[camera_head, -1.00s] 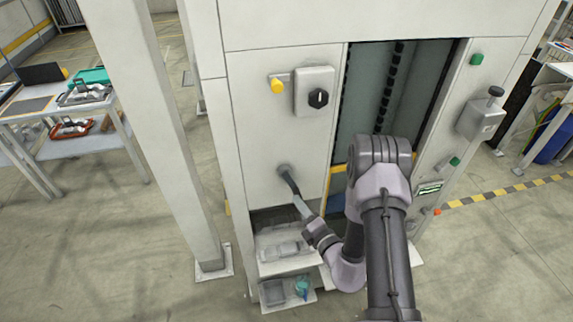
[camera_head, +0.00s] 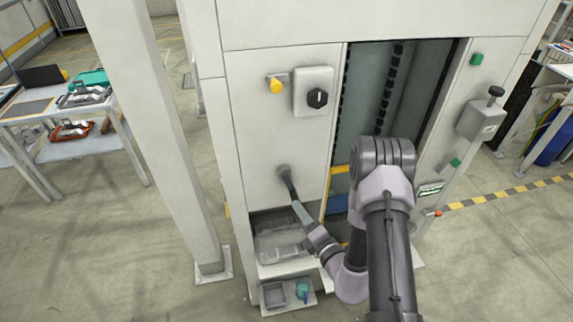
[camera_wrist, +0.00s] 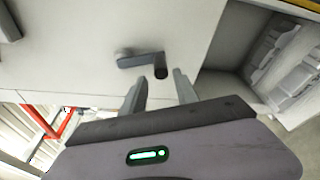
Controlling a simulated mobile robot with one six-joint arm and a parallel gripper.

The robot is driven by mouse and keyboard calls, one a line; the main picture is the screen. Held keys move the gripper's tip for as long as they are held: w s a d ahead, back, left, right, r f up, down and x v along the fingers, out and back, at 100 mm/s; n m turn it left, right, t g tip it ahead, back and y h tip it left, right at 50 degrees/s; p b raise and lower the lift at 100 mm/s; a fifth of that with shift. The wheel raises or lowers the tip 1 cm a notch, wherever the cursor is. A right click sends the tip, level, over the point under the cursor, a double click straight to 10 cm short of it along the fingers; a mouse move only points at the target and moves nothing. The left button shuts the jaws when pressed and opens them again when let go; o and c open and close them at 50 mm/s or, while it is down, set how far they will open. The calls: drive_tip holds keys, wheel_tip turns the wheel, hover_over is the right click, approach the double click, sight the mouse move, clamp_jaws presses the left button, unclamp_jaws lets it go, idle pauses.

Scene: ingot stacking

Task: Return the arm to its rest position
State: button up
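My arm reaches down across the front of a white machine cabinet (camera_head: 262,120). In the head view my gripper (camera_head: 299,211) is small, beside a dark grey crank handle (camera_head: 286,179) on the cabinet front. In the wrist view my gripper (camera_wrist: 159,73) has its two grey fingers apart, with nothing seen held between them. The handle (camera_wrist: 135,59) and its black knob (camera_wrist: 160,66) appear just beyond the gap between the fingertips. I cannot tell how far the knob is from the fingers.
An opening low in the cabinet holds a grey moulded tray (camera_head: 281,246), also in the wrist view (camera_wrist: 262,55). A ledge below carries a small grey bin (camera_head: 273,295) and a teal item (camera_head: 302,290). A white post (camera_head: 160,130) stands left. A side table (camera_head: 95,148) is farther left.

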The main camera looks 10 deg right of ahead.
drive_tip(key=b+v, duration=0.1)
drive_tip(key=v, duration=0.1)
drive_tip(key=shift+s+d, duration=0.15)
drive_tip(key=shift+s, duration=0.2)
